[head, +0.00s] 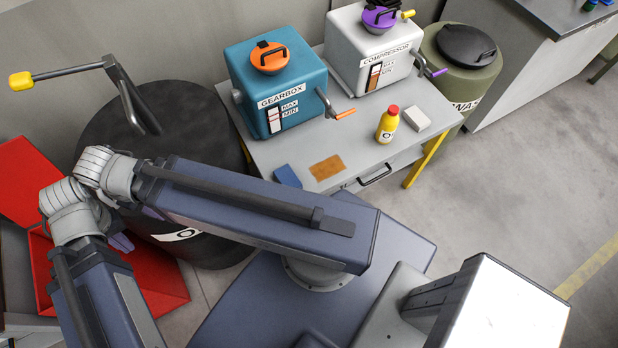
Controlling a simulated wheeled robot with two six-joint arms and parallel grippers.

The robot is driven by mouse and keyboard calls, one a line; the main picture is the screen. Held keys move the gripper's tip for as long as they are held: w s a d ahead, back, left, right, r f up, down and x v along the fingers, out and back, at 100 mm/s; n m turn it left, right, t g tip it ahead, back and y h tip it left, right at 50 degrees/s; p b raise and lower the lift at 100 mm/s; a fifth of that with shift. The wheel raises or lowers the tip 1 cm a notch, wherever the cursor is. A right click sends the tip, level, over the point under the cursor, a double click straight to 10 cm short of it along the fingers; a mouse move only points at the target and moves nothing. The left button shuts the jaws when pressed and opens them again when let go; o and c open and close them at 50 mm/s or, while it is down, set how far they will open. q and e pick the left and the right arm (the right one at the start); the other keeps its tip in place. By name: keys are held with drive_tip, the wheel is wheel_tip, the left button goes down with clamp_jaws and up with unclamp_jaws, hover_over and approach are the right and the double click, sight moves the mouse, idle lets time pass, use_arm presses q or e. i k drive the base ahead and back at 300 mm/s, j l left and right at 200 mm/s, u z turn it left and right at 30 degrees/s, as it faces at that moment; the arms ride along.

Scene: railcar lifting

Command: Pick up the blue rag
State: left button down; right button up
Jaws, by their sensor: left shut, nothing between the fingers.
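The blue rag (287,175) lies flat at the front left edge of the grey table (378,147), beside a brown-orange cloth (327,168). Part of my arm passes just in front of its lower edge. My left arm reaches left from my base, bends at the elbow over the black drum, and its forearm leaves the picture at the bottom left. No fingers of my left gripper show. My right gripper is not in the picture either. Nothing is seen touching the rag.
A teal gearbox (275,90) and white compressor (371,52) stand at the table's back. A yellow bottle (387,125) and white block (416,117) sit at its right. A black drum (195,110) and red box (165,288) are left. Floor right is clear.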

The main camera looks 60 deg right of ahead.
sight(285, 175)
drive_tip(key=l+z, duration=0.1)
drive_tip(key=z, duration=0.35)
drive_tip(key=k+l+z, duration=0.1)
drive_tip(key=z, duration=0.35)
drive_tip(key=l+z, duration=0.2)
drive_tip(key=z, duration=0.25)
